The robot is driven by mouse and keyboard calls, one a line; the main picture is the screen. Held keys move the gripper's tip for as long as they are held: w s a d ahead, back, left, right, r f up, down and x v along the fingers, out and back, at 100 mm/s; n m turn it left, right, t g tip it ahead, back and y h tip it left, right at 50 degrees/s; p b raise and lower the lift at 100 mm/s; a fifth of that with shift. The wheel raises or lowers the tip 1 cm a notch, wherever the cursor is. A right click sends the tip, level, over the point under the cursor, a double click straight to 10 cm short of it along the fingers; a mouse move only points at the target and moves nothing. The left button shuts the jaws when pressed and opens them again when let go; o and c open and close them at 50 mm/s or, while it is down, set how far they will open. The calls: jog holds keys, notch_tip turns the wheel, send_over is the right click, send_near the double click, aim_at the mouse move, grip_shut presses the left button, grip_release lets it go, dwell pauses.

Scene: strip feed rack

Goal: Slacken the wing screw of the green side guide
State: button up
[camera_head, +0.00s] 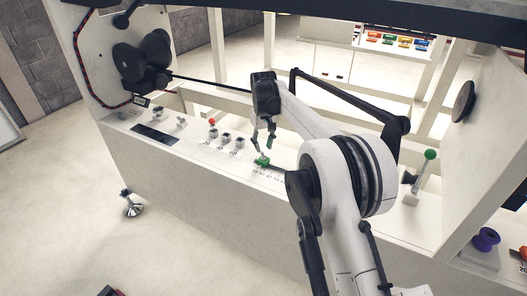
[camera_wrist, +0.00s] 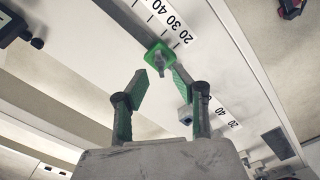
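The green side guide (camera_head: 262,160) sits on the rack's front ledge beside a printed number scale. In the wrist view the green guide (camera_wrist: 150,52) is a small plate near the scale's 20 and 30 marks. A grey wing screw (camera_wrist: 159,61) stands on it; in the head view the screw is too small to make out. My gripper (camera_head: 264,142) is just above the guide. In the wrist view my gripper (camera_wrist: 156,84) is open, its two green-padded fingers apart, with the screw ahead of and between the tips. Nothing is held.
Several small grey clamps (camera_head: 226,138) and a red knob (camera_head: 212,122) stand to the left on the ledge. A green-knobbed lever (camera_head: 430,155) and a purple spool (camera_head: 486,239) are at the right. A dark bar (camera_head: 205,83) runs behind my gripper from the black rollers (camera_head: 142,62).

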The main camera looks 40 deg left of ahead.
notch_tip(320, 180, up, 8)
jog(key=shift+r, duration=0.25)
dwell(0.5)
